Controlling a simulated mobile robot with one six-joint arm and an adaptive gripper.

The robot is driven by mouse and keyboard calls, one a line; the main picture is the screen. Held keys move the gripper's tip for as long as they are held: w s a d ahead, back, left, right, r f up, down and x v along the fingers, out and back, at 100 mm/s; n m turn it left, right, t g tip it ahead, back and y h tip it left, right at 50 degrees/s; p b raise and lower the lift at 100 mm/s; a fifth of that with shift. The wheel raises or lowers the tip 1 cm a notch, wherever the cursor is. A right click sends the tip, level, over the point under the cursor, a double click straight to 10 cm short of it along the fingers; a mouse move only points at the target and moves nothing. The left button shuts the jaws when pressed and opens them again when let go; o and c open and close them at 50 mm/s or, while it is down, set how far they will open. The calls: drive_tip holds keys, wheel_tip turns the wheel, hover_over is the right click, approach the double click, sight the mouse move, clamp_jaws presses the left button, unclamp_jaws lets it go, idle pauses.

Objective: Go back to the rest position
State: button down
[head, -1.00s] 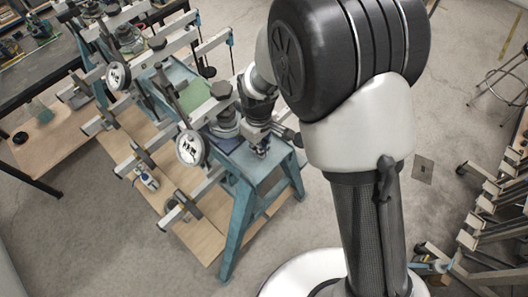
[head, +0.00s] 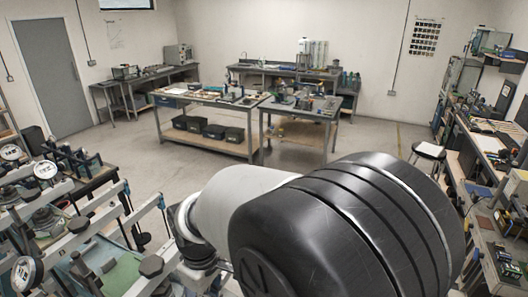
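My arm crosses the lower middle of the head view, with a large black joint housing in front and a pale link reaching left to a dark wrist joint. My gripper's fingers do not show; the part beyond the wrist runs down to the bottom edge of the picture. Left of the wrist are the lever frames (head: 72,240), grey beams with round white dials (head: 46,169) and blue-green supports. I cannot see whether my arm touches any of them.
A workbench (head: 205,97) with dark bins (head: 235,134) below stands mid-room, beside a second bench (head: 300,112). A cluttered bench (head: 490,145) and a stool (head: 428,151) are at the right. A grey door (head: 52,78) is at the back left. Open floor (head: 150,155) lies between.

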drive_tip(key=s+d+m+t+b, duration=0.25)
drive_tip(key=d+m+b, duration=0.35)
drive_tip(key=d+b, duration=0.7)
drive_tip(key=s+d+f+m+t+b, duration=0.1)
drive_tip(key=s+d+f+m+b, duration=0.2)
drive_tip(key=s+d, duration=0.3)
drive_tip(key=s+d+f+m+b, duration=0.3)
drive_tip(key=s+d+f+b, duration=0.1)
drive_tip(key=d, duration=0.4)
drive_tip(key=shift+s+d+f+m+t, duration=0.35)
drive_tip(key=shift+s+d+f, duration=0.1)
drive_tip(key=shift+s, duration=0.45)
